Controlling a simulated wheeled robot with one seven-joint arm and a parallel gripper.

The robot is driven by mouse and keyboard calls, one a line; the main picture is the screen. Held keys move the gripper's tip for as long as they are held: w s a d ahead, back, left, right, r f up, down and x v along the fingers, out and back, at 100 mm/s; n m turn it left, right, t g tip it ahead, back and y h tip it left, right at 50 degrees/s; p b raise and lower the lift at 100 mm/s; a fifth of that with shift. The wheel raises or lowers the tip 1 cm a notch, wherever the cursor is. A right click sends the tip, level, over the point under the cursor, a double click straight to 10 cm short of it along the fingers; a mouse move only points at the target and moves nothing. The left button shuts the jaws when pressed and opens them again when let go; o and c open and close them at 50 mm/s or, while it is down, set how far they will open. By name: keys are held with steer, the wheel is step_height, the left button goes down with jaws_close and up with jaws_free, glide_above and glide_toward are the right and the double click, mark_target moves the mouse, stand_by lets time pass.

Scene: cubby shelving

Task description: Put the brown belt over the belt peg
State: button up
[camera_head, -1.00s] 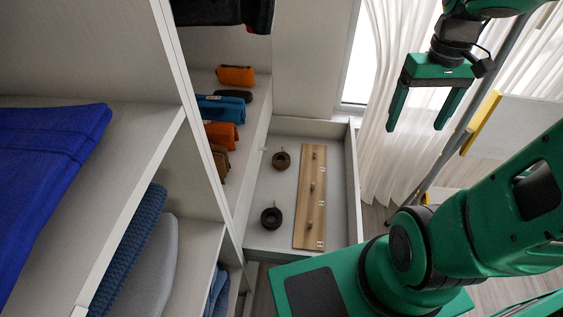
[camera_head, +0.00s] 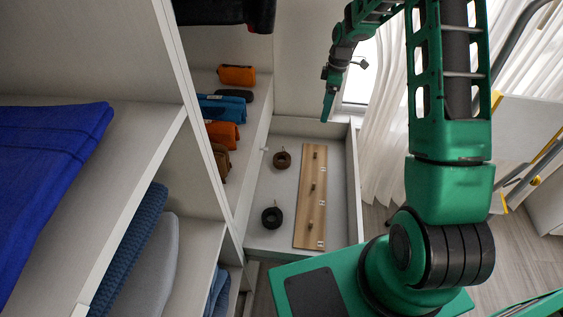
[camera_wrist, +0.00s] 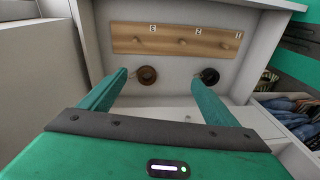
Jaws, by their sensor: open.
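A coiled brown belt (camera_head: 282,160) lies in the open drawer in the head view. It also shows in the wrist view (camera_wrist: 147,75), close to the tip of the left finger. A coiled black belt (camera_head: 272,217) lies in the same drawer; it is at the right finger in the wrist view (camera_wrist: 209,76). A wooden peg board (camera_head: 309,222) with three pegs and number labels lies beside the belts; it also shows in the wrist view (camera_wrist: 160,40). My gripper (camera_head: 328,105) is open and empty, above the drawer's far end. In the wrist view, its fingers (camera_wrist: 160,75) point toward the belts.
The drawer (camera_head: 352,190) has raised white walls. Rolled orange cloth (camera_head: 236,75) and blue cloth (camera_head: 221,108) lie on the shelf to its left. A tall shelf panel stands further left. A white curtain (camera_head: 385,135) hangs to the right.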

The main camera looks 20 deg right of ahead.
steer(key=w+a+f+n+y, duration=0.1)
steer(key=w+a+f+n, duration=0.15)
steer(key=f, duration=0.25)
steer(key=w+a+f+n, duration=0.1)
steer(key=w+a+f, duration=0.15)
steer(key=f, duration=0.35)
steer(key=n+y, duration=0.2)
steer(key=n, duration=0.2)
glide_toward(283, 156)
steer(key=x, duration=0.9)
steer(key=shift+s+a, duration=0.25)
steer(key=shift+s, duration=0.2)
steer(key=c, duration=1.2)
steer(key=shift+c, duration=0.2)
